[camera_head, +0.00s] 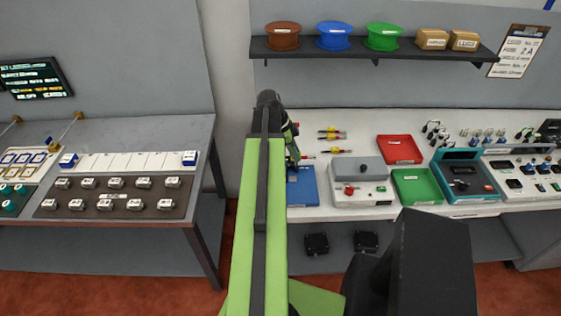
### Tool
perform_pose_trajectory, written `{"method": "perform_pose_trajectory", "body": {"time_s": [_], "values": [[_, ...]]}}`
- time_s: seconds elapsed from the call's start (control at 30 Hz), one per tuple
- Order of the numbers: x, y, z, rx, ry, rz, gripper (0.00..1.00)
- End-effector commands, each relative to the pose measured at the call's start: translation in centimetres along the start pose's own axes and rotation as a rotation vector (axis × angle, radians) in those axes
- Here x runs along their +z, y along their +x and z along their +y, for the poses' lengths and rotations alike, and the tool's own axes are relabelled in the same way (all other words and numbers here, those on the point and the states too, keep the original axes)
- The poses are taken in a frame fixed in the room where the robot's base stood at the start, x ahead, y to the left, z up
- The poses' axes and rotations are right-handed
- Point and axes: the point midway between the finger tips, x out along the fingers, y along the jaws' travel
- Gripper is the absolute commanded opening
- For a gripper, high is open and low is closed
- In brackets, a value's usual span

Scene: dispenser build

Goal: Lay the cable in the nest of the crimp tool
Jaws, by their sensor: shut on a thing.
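My gripper (293,164) is at the far end of my green arm, over the near left part of the white bench, just above a blue tray or mat (302,188). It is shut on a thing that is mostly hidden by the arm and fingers. A grey and white unit with a red knob (374,172) stands right of the blue tray and looks like the crimp tool. Its nest cannot be made out.
Red and yellow pieces (332,135) lie behind the grey unit. A red tray (400,150), a green tray (414,186) and a teal unit (466,182) stand to the right. A shelf with spools (333,36) hangs above. Another bench (110,230) stands left.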

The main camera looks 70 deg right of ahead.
Motion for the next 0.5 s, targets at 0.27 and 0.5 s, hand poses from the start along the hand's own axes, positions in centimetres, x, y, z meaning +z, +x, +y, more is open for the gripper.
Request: {"method": "perform_pose_trajectory", "body": {"time_s": [0.27,0.5], "values": [[2.8,0.7,-0.1,-0.010,-0.024,0.000,0.00],[7.5,1.9,0.5,-0.016,-0.037,0.000,0.00]]}}
